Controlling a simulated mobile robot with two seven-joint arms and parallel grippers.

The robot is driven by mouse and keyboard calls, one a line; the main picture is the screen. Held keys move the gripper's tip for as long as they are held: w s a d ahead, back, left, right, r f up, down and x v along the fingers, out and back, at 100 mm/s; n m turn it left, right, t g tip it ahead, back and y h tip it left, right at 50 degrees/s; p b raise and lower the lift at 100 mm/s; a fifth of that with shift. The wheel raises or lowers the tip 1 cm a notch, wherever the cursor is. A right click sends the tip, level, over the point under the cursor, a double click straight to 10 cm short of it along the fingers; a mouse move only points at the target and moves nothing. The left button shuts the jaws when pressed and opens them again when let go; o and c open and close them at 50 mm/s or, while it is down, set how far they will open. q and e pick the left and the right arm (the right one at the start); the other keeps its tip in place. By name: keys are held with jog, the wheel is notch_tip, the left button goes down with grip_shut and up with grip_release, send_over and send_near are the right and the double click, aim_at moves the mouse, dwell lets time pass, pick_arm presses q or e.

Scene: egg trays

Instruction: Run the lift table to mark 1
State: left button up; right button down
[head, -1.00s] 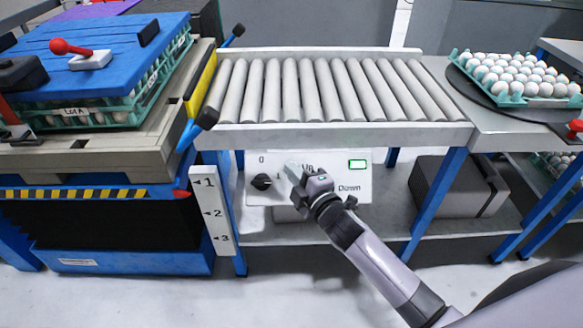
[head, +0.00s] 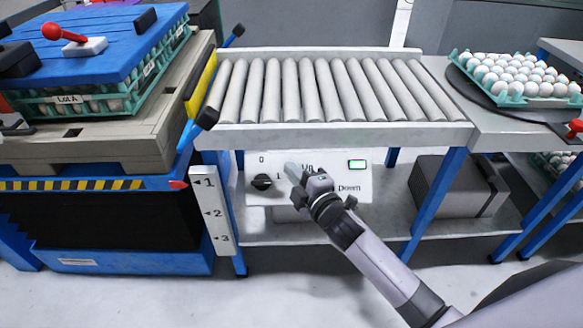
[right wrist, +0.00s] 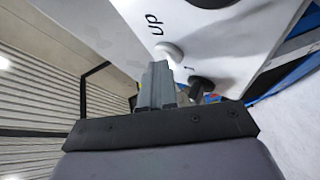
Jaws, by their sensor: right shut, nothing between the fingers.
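The lift table (head: 110,184) stands at the left with a striped yellow-black band. Its red pointer (head: 179,184) is level with mark 1 on the white scale plate (head: 212,212), which carries marks 1, 2 and 3. The control panel (head: 335,188) under the roller conveyor has a black knob (head: 262,182), Up and Down labels and a lit green lamp (head: 357,164). My right gripper (head: 292,170) is shut and empty, its tips at the Up button. In the right wrist view the closed fingers (right wrist: 158,88) reach the white button (right wrist: 168,50); exact contact is hard to tell.
A beige platform (head: 100,145) on the lift carries egg trays (head: 70,100) under a blue lid (head: 110,45) with a red-knobbed lever. The roller conveyor (head: 330,88) leads right to another egg tray (head: 515,100). A grey box (head: 455,187) sits on the lower shelf.

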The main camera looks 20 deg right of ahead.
dwell(0.3)
jog(key=shift+s+a+r+p, duration=0.2)
jog(key=shift+s+r+p, duration=0.45)
jog(key=shift+p, duration=0.2)
jog(key=shift+s, duration=0.1)
jog(key=shift+s+a+r+p, duration=0.1)
jog(key=shift+s+r+p, duration=0.15)
jog(key=shift+p, duration=0.15)
jog(key=s+r+p, duration=0.2)
jog(key=s+p, duration=0.1)
jog(key=shift+a+r, duration=0.4)
